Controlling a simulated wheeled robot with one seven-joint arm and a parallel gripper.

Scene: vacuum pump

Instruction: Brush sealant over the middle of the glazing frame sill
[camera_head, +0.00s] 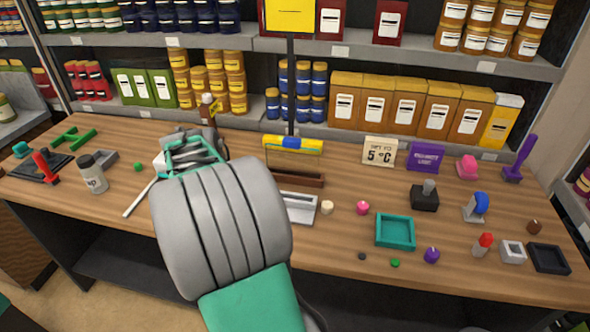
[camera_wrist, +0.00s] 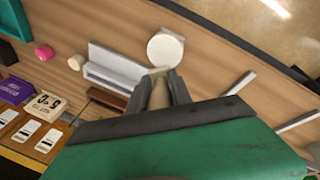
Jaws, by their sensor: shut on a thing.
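My gripper (camera_head: 195,152) is over the left-middle of the workbench, partly hidden by my own arm in the head view. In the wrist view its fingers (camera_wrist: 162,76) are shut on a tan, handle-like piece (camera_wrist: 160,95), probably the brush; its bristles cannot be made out. A round white disc or pot (camera_wrist: 165,50) lies just beyond the fingertips. A grey-white stepped piece (camera_head: 295,207), possibly the sill, lies right of my arm; it also shows in the wrist view (camera_wrist: 115,70). Behind it stands a brown base (camera_head: 300,180) under a yellow-and-blue bar (camera_head: 293,144).
A dark post (camera_head: 291,85) rises behind the bar. A teal tray (camera_head: 395,231) and several small objects occupy the right. Stocked shelves line the back.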

